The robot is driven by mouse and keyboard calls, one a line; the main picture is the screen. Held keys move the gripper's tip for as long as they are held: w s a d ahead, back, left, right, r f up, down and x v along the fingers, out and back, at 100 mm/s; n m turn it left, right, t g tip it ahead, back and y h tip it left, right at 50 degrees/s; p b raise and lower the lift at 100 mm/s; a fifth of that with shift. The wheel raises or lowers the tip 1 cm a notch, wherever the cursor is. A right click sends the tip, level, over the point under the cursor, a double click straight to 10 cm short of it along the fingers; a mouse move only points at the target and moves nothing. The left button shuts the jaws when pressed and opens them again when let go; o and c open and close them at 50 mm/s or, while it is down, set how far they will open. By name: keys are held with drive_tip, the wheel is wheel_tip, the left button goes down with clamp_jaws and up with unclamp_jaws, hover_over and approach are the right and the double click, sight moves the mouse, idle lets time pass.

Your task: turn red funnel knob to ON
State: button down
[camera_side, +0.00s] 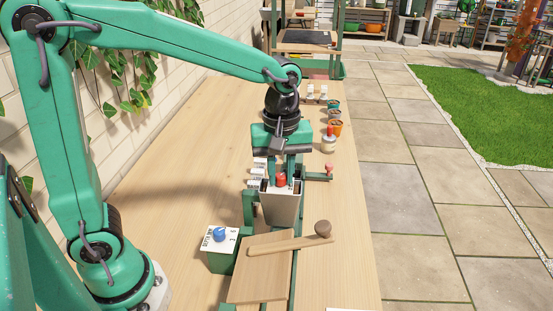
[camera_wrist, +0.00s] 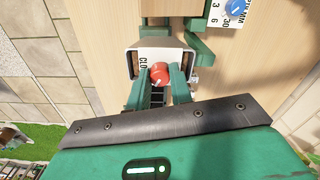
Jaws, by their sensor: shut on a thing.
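The red knob (camera_side: 281,180) sits at the top of the grey funnel box (camera_side: 278,212) in the middle of the bench. My gripper (camera_side: 283,176) points down over it, with one green finger on either side of the knob. In the wrist view my gripper (camera_wrist: 160,80) is shut on the red knob (camera_wrist: 159,72). A white label plate (camera_wrist: 150,58) beside the knob shows part of a word, "CLO". The rest of the lettering and any ON mark are hidden by the knob and fingers. I cannot read the knob's pointer position.
A blue dial (camera_side: 220,235) on a green box stands at the front left. A wooden board (camera_side: 262,268) with a wooden mallet-like tool (camera_side: 322,230) lies in front. A green arm with a pink tip (camera_side: 328,172) juts right of the funnel. Small pots (camera_side: 335,126) stand farther back.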

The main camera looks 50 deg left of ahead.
sight(280, 175)
drive_tip(key=n, duration=0.6)
drive_tip(key=shift+r, duration=0.1)
idle(0.3)
drive_tip(key=c, duration=1.3)
unclamp_jaws()
drive_tip(key=shift+o, duration=0.2)
drive_tip(key=shift+r, duration=3.85)
